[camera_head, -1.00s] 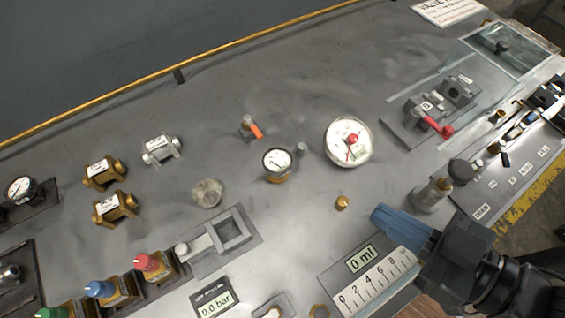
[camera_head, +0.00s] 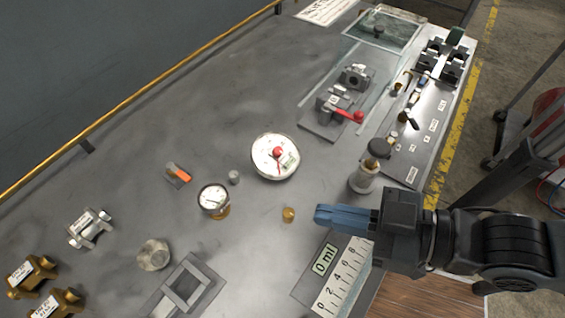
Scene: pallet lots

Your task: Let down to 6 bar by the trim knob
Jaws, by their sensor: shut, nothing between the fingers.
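My gripper (camera_head: 320,215) with blue fingers is shut and empty, pointing left over the right front of the bench. No knob in view carries a readable trim label, so I cannot tell which one is the trim knob. A dark-topped knob on a metal body (camera_head: 363,175) stands just behind my gripper, apart from it. A large white dial gauge (camera_head: 264,166) has a red centre and pointer. A smaller dial gauge (camera_head: 213,196) on a brass base stands to its left. Their readings are too small to make out. A small brass knob (camera_head: 289,214) sits left of my fingertips.
A 0 ml scale block (camera_head: 340,282) lies below my gripper. A red-levered valve (camera_head: 335,108) stands behind. An orange-handled valve (camera_head: 178,174), a round metal cap (camera_head: 154,255) and brass fittings (camera_head: 32,272) are at left. Bare bench lies between the gauges and the back edge.

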